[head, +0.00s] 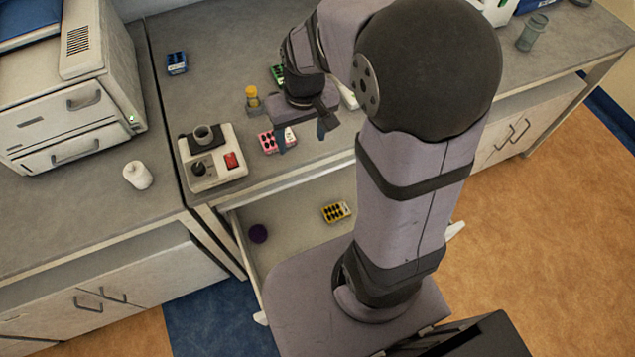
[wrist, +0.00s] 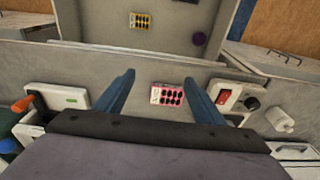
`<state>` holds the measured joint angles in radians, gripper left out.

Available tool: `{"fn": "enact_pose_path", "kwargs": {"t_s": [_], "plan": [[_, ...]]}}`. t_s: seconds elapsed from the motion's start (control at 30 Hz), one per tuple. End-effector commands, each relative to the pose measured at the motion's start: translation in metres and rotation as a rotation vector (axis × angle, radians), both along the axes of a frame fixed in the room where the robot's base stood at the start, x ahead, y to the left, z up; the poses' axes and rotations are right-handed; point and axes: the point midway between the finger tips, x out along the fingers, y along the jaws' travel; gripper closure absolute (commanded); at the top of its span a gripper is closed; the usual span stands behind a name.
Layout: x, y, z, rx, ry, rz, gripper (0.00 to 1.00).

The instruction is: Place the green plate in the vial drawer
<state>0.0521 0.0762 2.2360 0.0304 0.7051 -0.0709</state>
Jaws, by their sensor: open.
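The green plate (head: 277,74) lies on the bench behind my gripper in the head view, partly hidden by my arm. It does not show in the wrist view. The vial drawer (head: 295,222) stands open below the bench front; its inside also shows at the top of the wrist view (wrist: 105,38). A yellow plate (head: 336,212) and a purple ball (head: 258,233) lie in it. My gripper (head: 301,136) is open and empty, pointing down over the bench near its front edge. A pink plate (head: 273,141) lies below it and shows between the fingers in the wrist view (wrist: 168,94).
A mixer with a red switch (head: 212,160) and a yellow-capped vial (head: 252,97) stand left of my gripper. A blue plate (head: 176,62) lies further back. A white bottle (head: 138,175) stands on the left bench. A white device (wrist: 60,96) shows at left in the wrist view.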

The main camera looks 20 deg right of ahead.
Motion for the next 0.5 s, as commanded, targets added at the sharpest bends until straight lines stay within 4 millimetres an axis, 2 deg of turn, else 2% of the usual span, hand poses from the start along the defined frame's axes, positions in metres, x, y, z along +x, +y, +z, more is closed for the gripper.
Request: {"fn": "enact_pose_path", "kwargs": {"t_s": [0.03, 0.1, 0.2, 0.33, 0.5], "plan": [[-0.026, 0.004, -0.003, -0.002, 0.024, 0.002, 0.37], [-0.054, 0.008, -0.009, -0.005, 0.056, 0.002, 0.37], [-0.086, 0.011, -0.016, -0.010, 0.091, 0.002, 0.37], [-0.110, 0.012, -0.021, -0.014, 0.117, 0.002, 0.37], [-0.117, 0.012, -0.023, -0.015, 0.126, 0.001, 0.33]]}}
